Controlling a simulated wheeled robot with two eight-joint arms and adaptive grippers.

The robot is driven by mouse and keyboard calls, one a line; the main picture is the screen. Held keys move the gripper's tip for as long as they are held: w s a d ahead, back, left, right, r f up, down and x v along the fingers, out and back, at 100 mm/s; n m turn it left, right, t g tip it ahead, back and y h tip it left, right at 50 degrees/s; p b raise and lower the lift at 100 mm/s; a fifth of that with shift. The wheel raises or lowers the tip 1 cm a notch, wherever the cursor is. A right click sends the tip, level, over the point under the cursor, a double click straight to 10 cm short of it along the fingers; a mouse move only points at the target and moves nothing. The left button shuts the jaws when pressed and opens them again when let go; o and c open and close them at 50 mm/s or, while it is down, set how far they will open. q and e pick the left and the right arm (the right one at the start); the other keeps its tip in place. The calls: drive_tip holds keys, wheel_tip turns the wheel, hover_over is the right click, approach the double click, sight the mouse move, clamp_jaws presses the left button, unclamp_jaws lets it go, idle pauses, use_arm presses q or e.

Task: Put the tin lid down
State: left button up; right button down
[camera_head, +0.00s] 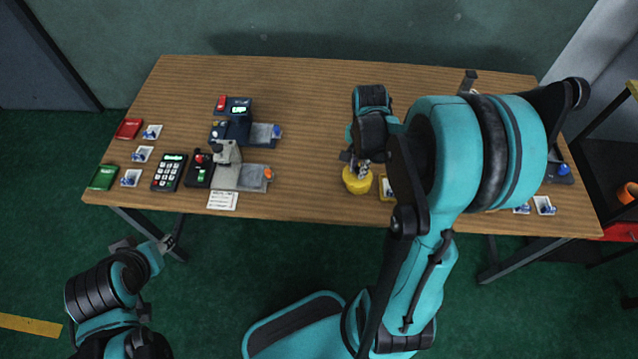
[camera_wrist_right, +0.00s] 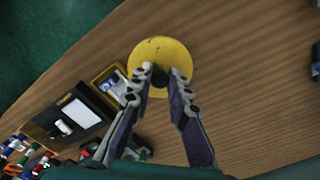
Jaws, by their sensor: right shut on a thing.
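The yellow tin lid (camera_head: 356,181) is round, with a dark knob at its centre. My right gripper (camera_head: 357,165) is shut on it from above, near the front edge of the table. In the right wrist view the lid (camera_wrist_right: 163,60) lies beyond the two fingertips of the right gripper (camera_wrist_right: 160,78), which close around the dark knob. I cannot tell whether the lid touches the table top. My left gripper (camera_head: 138,248) is off the table at the lower left, and its fingers are too unclear to read.
The wooden table (camera_head: 310,85) is clear along its middle back. A yellow-framed tray (camera_wrist_right: 108,80) and a dark case (camera_wrist_right: 75,115) lie close beside the lid. A grey device (camera_head: 240,172), a card reader (camera_head: 169,172) and small photo cards stand at the left.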

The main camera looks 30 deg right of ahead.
drive_tip(key=b, duration=0.3)
hover_over(328, 182)
wheel_tip(328, 182, down, 6)
drive_tip(key=shift+r, duration=0.25)
drive_tip(key=shift+f+b, duration=0.95)
drive_tip(key=shift+f, duration=0.95)
drive_tip(key=shift+s, duration=0.1)
drive_tip(key=shift+f, duration=0.15)
drive_tip(key=c, duration=1.4)
unclamp_jaws()
drive_tip(key=shift+c, duration=0.2)
